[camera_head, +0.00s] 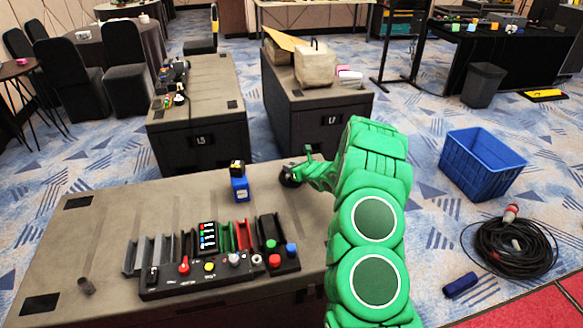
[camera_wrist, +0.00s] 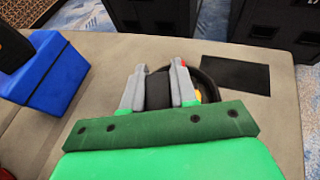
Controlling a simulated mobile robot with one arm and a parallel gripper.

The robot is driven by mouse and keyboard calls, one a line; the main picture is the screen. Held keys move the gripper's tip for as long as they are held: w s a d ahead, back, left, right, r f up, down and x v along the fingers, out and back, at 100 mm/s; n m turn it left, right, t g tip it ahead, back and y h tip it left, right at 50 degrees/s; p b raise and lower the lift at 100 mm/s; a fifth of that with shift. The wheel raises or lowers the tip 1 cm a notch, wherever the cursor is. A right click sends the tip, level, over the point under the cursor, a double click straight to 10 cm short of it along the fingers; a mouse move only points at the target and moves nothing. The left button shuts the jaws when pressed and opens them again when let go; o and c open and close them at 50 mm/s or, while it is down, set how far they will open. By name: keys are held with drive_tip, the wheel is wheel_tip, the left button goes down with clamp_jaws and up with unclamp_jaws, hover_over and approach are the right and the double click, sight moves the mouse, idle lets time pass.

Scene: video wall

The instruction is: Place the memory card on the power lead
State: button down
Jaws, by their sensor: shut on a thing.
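My gripper (camera_wrist: 158,92) is at the table's far right corner, its two grey fingers closed on a dark thing (camera_wrist: 158,90). I cannot tell from its plain dark face whether this is the memory card. A black round thing (camera_wrist: 208,82) with small red and yellow spots shows behind and beside the right finger. In the head view a dark round shape (camera_head: 290,178) shows at the gripper tip, partly hidden by it. A coiled black cable with a red plug (camera_head: 511,249), which looks like the power lead, lies on the carpet at the right.
A blue block (camera_head: 240,189) with a black and yellow thing (camera_head: 237,167) on top stands left of my gripper. A black panel with buttons and slots (camera_head: 220,268) lies on the table's front. A blue crate (camera_head: 482,164) and a dark blue roll (camera_head: 460,285) are on the floor near the cable.

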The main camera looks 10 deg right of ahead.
drive_tip(key=c, duration=0.9)
unclamp_jaws()
drive_tip(key=shift+r, duration=0.1)
